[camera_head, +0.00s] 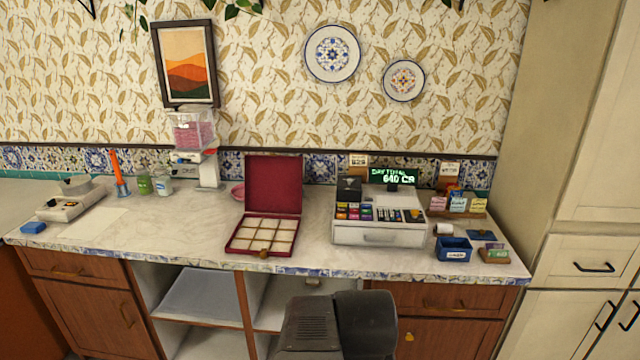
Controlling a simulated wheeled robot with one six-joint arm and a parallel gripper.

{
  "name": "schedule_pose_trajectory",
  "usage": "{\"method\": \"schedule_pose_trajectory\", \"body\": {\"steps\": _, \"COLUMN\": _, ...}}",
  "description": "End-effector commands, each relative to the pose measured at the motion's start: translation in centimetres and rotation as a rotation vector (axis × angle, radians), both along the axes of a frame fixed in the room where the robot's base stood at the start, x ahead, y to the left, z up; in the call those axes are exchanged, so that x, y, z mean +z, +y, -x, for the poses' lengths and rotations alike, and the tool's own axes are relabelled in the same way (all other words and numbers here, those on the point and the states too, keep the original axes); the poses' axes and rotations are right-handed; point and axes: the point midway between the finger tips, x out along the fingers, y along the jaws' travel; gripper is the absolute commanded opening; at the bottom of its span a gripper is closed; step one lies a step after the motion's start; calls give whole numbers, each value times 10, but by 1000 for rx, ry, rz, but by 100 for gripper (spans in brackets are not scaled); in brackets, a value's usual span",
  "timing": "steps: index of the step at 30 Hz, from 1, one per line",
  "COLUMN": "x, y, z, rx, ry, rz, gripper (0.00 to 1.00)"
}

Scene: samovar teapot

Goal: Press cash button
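The cash register (378,236) stands on the marble counter, right of the middle, with its drawer front closed. The key labels are too small to read, so I cannot tell which one is the cash button. Dark parts of my arm show at the bottom centre, in front of the counter. My gripper's fingers are not visible.
An open red box (272,180) with compartments stands left of the register. A blue bin (453,249) and a card rack (466,208) stand to its right. A scale (68,203) is at the far left. The counter (150,232) between scale and red box is mostly clear.

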Motion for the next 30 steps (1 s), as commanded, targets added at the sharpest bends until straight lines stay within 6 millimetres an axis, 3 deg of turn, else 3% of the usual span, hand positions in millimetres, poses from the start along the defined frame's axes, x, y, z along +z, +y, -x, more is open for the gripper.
{"method": "schedule_pose_trajectory", "body": {"steps": 1, "x": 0, "y": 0, "z": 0, "rx": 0, "ry": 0, "rz": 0, "gripper": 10}}
{"method": "schedule_pose_trajectory", "body": {"steps": 3, "x": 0, "y": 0, "z": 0, "rx": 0, "ry": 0, "rz": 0, "gripper": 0}}
{"method": "schedule_pose_trajectory", "body": {"steps": 30, "x": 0, "y": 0, "z": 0, "rx": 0, "ry": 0, "rz": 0, "gripper": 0}}
